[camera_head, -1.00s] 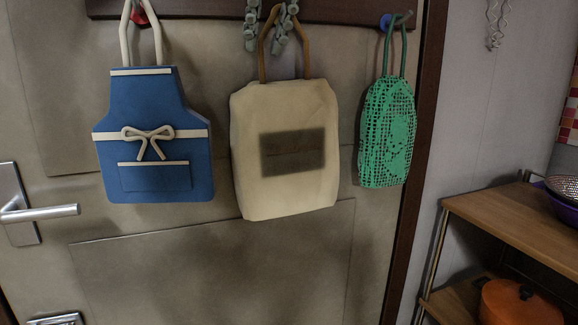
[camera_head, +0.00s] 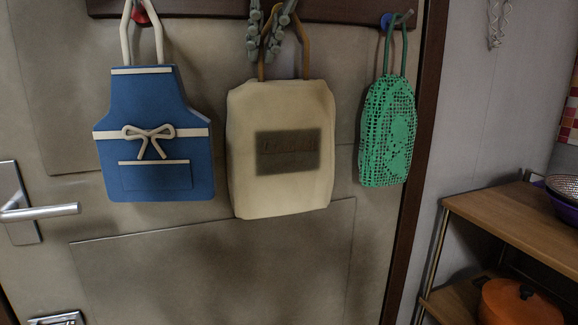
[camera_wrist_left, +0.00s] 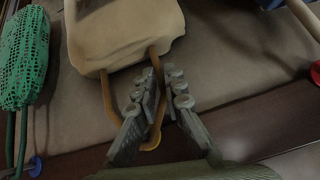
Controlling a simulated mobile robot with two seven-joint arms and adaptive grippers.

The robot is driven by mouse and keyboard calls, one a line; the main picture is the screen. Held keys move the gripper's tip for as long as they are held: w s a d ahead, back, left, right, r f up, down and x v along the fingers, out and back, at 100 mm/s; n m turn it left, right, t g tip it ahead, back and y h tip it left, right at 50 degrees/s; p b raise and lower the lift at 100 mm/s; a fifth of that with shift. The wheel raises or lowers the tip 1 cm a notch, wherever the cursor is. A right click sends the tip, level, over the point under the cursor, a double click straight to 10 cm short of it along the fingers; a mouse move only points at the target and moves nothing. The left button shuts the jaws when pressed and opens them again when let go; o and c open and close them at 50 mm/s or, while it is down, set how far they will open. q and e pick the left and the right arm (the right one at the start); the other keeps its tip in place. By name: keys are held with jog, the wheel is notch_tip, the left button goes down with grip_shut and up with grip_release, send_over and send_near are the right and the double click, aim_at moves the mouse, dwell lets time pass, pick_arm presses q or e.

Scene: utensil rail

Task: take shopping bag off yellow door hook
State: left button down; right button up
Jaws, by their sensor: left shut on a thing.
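The beige shopping bag (camera_head: 282,190) with a dark printed patch hangs in front of the door, in the middle of the head view. Its brown strap handle (camera_head: 306,50) rises to the top edge. My left gripper (camera_head: 264,50) comes down from the top edge and is shut on the left part of the handle. In the left wrist view, upside down, the bag (camera_wrist_left: 125,30) shows with its handle (camera_wrist_left: 108,95) passing between the gripper fingers (camera_wrist_left: 163,76). My right gripper is not in view.
A blue apron (camera_head: 155,100) hangs to the left from a red hook (camera_head: 141,17). A green mesh bag (camera_head: 387,130) hangs to the right from a blue hook (camera_head: 387,20). A wooden shelf (camera_head: 500,220) with an orange pot (camera_head: 520,302) stands at the right.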

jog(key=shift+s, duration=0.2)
pick_arm(q)
jog(key=shift+s+d, duration=0.1)
jog(key=shift+s, duration=0.05)
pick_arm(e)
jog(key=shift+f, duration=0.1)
pick_arm(q)
jog(key=shift+s+r, duration=0.2)
notch_tip(320, 180, up, 7)
jog(key=s+d, duration=0.3)
jog(key=s, duration=0.6)
jog(key=s+d+b, duration=0.1)
jog(key=s+d, duration=0.2)
jog(key=s, duration=0.6)
jog(key=shift+s+f, duration=0.15)
jog(key=shift+f, duration=0.1)
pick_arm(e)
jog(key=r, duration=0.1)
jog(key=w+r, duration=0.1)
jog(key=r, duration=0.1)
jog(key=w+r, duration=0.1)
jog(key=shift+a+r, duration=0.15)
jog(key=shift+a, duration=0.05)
